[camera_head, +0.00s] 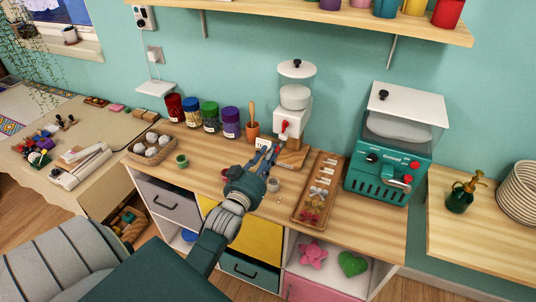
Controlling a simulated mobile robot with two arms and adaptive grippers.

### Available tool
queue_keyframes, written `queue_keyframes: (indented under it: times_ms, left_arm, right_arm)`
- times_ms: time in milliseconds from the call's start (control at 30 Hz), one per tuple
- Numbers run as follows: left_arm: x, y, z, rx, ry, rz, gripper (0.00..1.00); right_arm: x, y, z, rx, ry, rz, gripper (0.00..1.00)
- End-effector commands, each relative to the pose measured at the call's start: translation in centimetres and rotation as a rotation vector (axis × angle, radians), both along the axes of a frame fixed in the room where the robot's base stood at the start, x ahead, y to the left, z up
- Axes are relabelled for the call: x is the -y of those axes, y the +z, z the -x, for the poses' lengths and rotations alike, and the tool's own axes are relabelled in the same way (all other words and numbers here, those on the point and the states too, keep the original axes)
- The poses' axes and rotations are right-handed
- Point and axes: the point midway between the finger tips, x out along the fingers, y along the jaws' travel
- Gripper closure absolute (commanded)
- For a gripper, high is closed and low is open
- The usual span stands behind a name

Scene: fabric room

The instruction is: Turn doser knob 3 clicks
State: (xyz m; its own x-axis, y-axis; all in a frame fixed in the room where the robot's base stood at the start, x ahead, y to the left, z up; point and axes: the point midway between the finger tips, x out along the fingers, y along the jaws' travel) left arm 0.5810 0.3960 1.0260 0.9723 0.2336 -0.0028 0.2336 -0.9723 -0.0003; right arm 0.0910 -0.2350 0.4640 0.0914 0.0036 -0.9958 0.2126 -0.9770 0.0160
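The white doser (294,112) stands on a wooden base at the back of the counter, with a clear-looking hopper and a white lid with a black knob on top. Its red knob (285,126) is on the front. My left gripper (273,148) reaches up from the lower left, just below and in front of the red knob. Its two fingers look apart and nothing shows between them; contact with the knob is not visible. My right gripper is not in view.
Several lidded jars (210,116) and a terracotta pot (252,129) stand left of the doser. A wooden tray (315,198) of small items lies to its right, before a green machine (391,155). A small green cup (182,161) and a basket (151,147) are farther left.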

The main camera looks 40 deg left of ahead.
Motion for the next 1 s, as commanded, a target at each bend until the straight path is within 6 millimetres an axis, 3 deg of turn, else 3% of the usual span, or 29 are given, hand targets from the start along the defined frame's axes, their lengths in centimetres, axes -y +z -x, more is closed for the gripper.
queue_keyframes:
  times_ms: [67, 167, 433, 667, 1000]
  left_arm:
    - [0.0, 0.0, 0.0, 0.000, 0.000, 0.000, 0.79]
    - [0.0, -0.1, -0.1, 0.000, -0.002, -0.002, 0.68]
    - [0.0, -0.2, -1.0, -0.008, -0.015, -0.013, 0.68]
    - [-0.4, 0.7, -1.8, 0.002, 0.000, -0.008, 0.68]
    - [-1.8, 0.9, -7.6, 0.002, 0.001, -0.007, 0.68]
  right_arm:
    - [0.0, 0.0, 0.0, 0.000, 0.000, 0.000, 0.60]
    - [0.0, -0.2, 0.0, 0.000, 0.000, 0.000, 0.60]
    - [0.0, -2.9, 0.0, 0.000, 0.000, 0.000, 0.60]
    - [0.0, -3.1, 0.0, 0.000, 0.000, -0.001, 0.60]
    - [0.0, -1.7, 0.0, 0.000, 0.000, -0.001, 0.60]
